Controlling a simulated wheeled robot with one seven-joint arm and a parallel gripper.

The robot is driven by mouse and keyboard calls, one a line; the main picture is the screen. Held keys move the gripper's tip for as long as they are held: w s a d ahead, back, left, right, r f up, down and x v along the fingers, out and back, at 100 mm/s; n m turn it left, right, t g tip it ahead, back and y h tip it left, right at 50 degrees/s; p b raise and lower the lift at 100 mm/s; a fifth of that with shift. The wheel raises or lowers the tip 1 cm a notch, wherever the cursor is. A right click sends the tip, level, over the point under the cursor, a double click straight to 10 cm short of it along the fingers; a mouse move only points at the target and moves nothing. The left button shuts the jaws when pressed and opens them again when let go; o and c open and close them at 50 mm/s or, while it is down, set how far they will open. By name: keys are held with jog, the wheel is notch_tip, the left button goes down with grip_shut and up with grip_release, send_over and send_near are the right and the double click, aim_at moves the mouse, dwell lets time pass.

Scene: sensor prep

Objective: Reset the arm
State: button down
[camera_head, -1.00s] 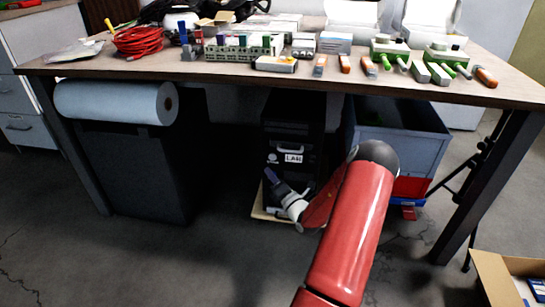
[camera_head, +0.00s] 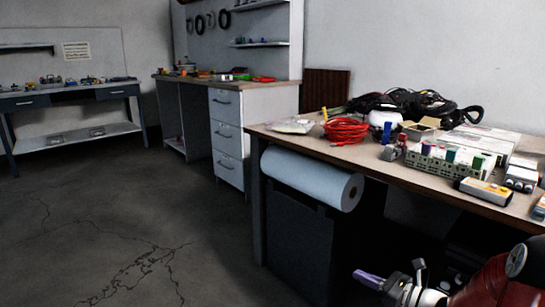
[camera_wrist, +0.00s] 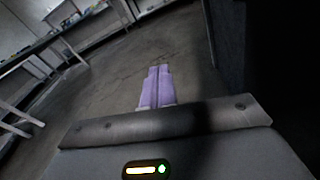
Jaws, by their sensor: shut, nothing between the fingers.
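My gripper (camera_head: 368,279) is at the lower right in the head view, beside the dark bin under the front workbench and below its top. Its purple fingers are together with nothing between them. They also show in the wrist view (camera_wrist: 155,85), pointing out over bare floor. My red arm shows at the lower right corner of the head view, folded low. Nothing is held.
The workbench (camera_head: 390,180) bears a red cable coil (camera_head: 346,131), black cables (camera_head: 400,102) and a green rack (camera_head: 445,170). A paper roll (camera_head: 310,178) hangs under its edge above a dark bin (camera_head: 295,235). A drawer cabinet (camera_head: 229,138) stands behind. Floor at left is clear.

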jog(key=s+a+r+n+g+h+p, duration=0.1)
jog(key=s+a+r+n+g+h, duration=0.1)
jog(key=s+a+r+n+g, duration=0.4)
jog(key=s+a+r+n+g+h+p, duration=0.15)
jog(key=s+a+n+g, duration=0.25)
jog(key=s+a+n, duration=0.5)
jog(key=s+d+r+n+t+h+p, duration=0.2)
jog(key=s+d+r+n+h, duration=0.3)
jog(key=s+r+n+h, duration=0.3)
jog(key=s+n+t+h, duration=0.1)
jog(key=s+n, duration=0.2)
jog(key=n, duration=0.3)
jog(key=shift+d+r+t, duration=0.25)
jog(key=shift+d+t, duration=0.05)
jog(key=shift+d, duration=0.05)
